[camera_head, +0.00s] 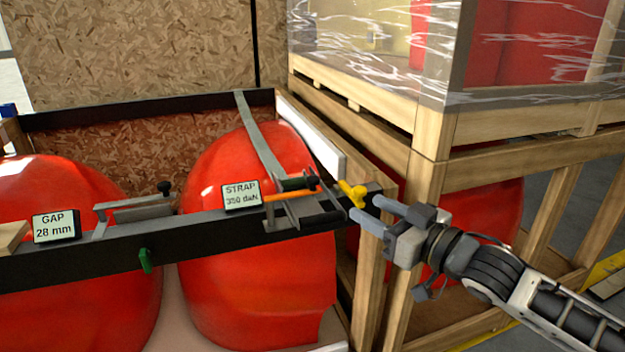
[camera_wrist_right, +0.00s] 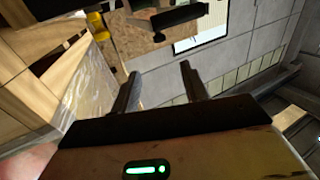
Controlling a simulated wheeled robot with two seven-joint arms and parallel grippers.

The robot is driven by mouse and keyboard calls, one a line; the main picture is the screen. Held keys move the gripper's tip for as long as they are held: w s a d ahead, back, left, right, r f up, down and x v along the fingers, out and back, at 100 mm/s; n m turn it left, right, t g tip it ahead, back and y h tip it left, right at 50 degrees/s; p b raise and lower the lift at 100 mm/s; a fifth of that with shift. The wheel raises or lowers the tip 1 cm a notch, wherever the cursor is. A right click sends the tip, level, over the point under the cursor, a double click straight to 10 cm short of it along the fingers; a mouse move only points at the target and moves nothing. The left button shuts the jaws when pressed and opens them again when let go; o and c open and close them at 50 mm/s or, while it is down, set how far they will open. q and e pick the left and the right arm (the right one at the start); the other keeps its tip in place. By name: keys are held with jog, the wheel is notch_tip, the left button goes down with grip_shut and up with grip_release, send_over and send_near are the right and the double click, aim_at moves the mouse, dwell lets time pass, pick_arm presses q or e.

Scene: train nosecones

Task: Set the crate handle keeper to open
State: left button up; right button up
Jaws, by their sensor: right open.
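A yellow wing-shaped piece (camera_head: 352,193) sits at the right end of the black crossbar, by the crate's wooden corner post. It may be the handle keeper; I cannot tell for sure, nor read its setting. An orange lever (camera_head: 290,194) lies along the bar just left of it. My right gripper (camera_head: 367,210) is open, its fingers pointing left, close to the right of the yellow piece. I cannot tell whether they touch. In the right wrist view the two fingers (camera_wrist_right: 159,78) are apart with nothing between them. My left gripper is not in view.
The black crossbar (camera_head: 200,232) spans red nosecones (camera_head: 245,280). It carries a STRAP sign (camera_head: 241,195), a GAP sign (camera_head: 56,226) and a green tab (camera_head: 145,261). A grey strap (camera_head: 258,135) runs back. A wrapped wooden crate (camera_head: 470,125) stands behind my right arm.

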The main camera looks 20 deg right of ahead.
aim_at(316, 179)
jog(key=p+x, duration=0.1)
jog(key=x, duration=1.4)
jog(key=shift+w+a, duration=0.2)
jog(key=shift+w, duration=0.15)
jog(key=shift+c, duration=0.4)
grip_shut()
